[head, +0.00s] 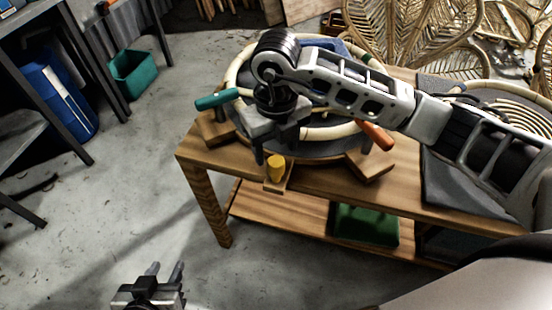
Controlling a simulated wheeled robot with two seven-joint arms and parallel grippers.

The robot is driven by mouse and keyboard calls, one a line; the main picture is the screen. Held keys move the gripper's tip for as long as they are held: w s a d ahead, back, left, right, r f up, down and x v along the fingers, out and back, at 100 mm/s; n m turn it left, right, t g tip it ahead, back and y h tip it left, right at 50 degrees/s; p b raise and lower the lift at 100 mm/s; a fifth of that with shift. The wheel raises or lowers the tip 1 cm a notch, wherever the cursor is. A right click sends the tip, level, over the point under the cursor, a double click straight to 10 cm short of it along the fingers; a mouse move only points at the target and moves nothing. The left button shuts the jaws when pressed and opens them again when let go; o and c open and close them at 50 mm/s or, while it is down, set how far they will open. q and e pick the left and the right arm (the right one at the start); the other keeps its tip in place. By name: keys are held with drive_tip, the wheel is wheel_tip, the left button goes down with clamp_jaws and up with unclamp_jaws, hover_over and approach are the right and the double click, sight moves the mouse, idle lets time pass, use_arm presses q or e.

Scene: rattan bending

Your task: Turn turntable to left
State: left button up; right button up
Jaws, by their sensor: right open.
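The round turntable (325,150) sits on the wooden workbench (215,157), with a pale rattan ring (233,72) around its edge. A teal handle (216,99) sticks out at its left and an orange handle (375,135) at its front right. My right gripper (268,145) is open above the front left part of the turntable, between the two handles, and its arm hides much of the turntable. I cannot tell whether it touches anything. My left gripper (166,271) is open and empty, low over the floor in front of the bench.
A yellow knob (276,168) stands on a wood block at the bench's front edge. A green box (365,226) is on the lower shelf. Coiled rattan (510,115) lies at the right. A blue barrel (58,95) and teal bin (133,73) stand left; the floor between is clear.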

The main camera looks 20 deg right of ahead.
sight(275, 161)
drive_tip(key=shift+f, duration=2.6)
clamp_jaws()
